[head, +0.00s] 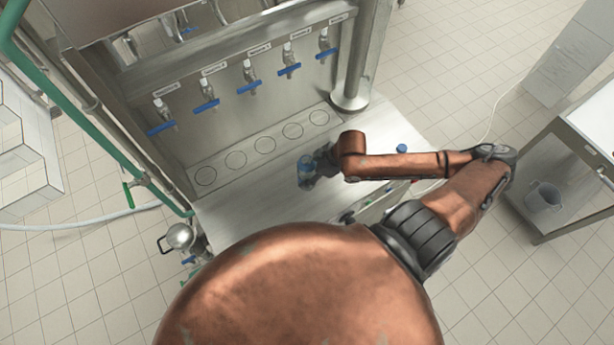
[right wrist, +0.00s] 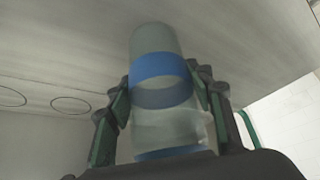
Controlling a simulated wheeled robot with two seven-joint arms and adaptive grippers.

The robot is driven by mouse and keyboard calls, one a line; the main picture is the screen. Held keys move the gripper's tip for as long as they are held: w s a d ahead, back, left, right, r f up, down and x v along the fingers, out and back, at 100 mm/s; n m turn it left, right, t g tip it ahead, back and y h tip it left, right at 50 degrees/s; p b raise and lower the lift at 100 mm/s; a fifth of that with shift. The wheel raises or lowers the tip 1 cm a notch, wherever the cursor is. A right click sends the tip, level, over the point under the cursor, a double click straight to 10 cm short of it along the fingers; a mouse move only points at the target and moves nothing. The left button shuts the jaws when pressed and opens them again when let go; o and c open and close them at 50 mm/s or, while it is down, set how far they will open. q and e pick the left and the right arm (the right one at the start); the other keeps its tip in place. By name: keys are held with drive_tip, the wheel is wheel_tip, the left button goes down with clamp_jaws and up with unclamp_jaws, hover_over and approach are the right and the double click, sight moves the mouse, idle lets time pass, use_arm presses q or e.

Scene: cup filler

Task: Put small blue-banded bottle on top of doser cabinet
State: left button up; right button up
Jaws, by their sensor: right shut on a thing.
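The small bottle with a blue band (right wrist: 160,80) is clear, and my right gripper (right wrist: 162,108) is shut on it, with a finger on each side. In the head view the bottle (head: 305,172) is over the steel worktop (head: 250,205), at the left end of my right gripper (head: 318,168). I cannot tell whether it touches the worktop. The steel cabinet (head: 225,128) with a row of blue-handled taps rises behind the worktop. I cannot tell which part is called the doser cabinet. My left gripper is not in view.
Several marked circles (head: 236,160) line the back of the worktop. A round steel post (head: 362,60) stands at its back right corner. A blue-topped object (head: 401,149) shows behind my right forearm. A side table (head: 580,140) is at the right.

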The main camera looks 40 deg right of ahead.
drive_tip(key=shift+w+r, duration=0.1)
drive_tip(key=shift+w, duration=0.05)
drive_tip(key=o, duration=1.6)
drive_tip(key=shift+s+d+r, duration=0.2)
drive_tip(key=shift+s+r, duration=0.05)
drive_tip(key=shift+r, duration=0.1)
drive_tip(key=p+v, duration=0.2)
drive_tip(key=v, duration=0.9)
drive_tip(key=shift+a+r, duration=0.1)
